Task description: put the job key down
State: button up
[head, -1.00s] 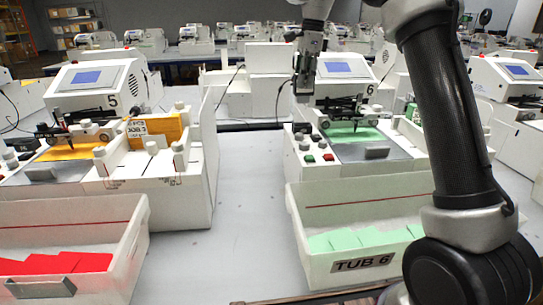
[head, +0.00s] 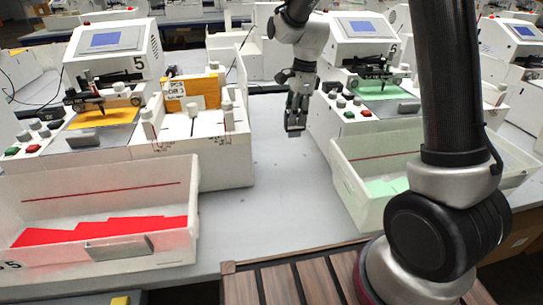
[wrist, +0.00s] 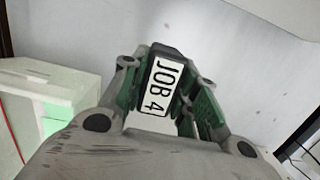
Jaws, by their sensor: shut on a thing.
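My gripper (head: 296,122) hangs over the open grey table between the two plotters, left of plotter 6 (head: 330,125). In the wrist view, my gripper (wrist: 165,95) is shut on the job key (wrist: 163,84), a dark piece with a white label reading JOB 4. The key sits between the green finger pads, its label facing the camera. In the head view the key is hard to tell apart from the dark fingers. I cannot tell how far its lower end is from the table.
Plotter 5 (head: 105,60) stands left, with a yellow block (head: 192,92) and a small white job label on its side unit. A tub with red cards (head: 100,232) is front left. A tub with green cards (head: 385,192) is front right. The grey table (head: 262,195) between them is clear.

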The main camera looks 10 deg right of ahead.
jog(key=shift+w+a+f, duration=0.35)
jog(key=shift+w+f, duration=0.15)
jog(key=shift+f, duration=0.15)
jog(key=shift+w+f, duration=0.1)
jog(key=shift+f, duration=4.55)
jog(key=shift+f, duration=0.15)
jog(key=o, duration=1)
jog(key=shift+c, duration=0.2)
